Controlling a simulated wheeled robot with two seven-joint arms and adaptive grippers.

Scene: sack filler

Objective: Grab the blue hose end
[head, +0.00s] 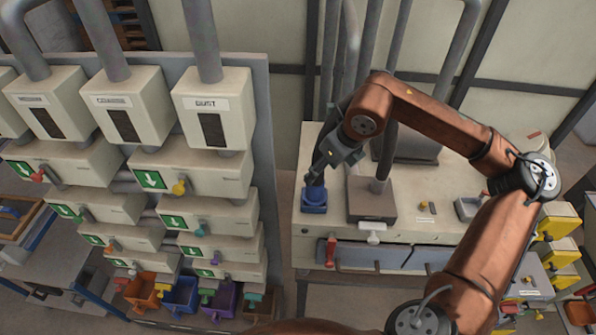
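The blue hose end (314,203) is a small blue block-like piece at the left end of the pale machine's top. My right arm comes in from the right and bends down over it. My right gripper (316,176) is dark, points down, and its fingertips are at the top of the blue piece. The fingers overlap in this view, so I cannot tell whether they are open or shut, or whether they touch it. My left gripper is not in view.
A grey-brown block with a pipe (372,200) stands just right of the blue piece. Red (331,251) and white (375,233) handles are on the machine's front. A hopper cabinet (213,108) stands left, with coloured bins (181,296) below. Yellow parts (557,227) are at right.

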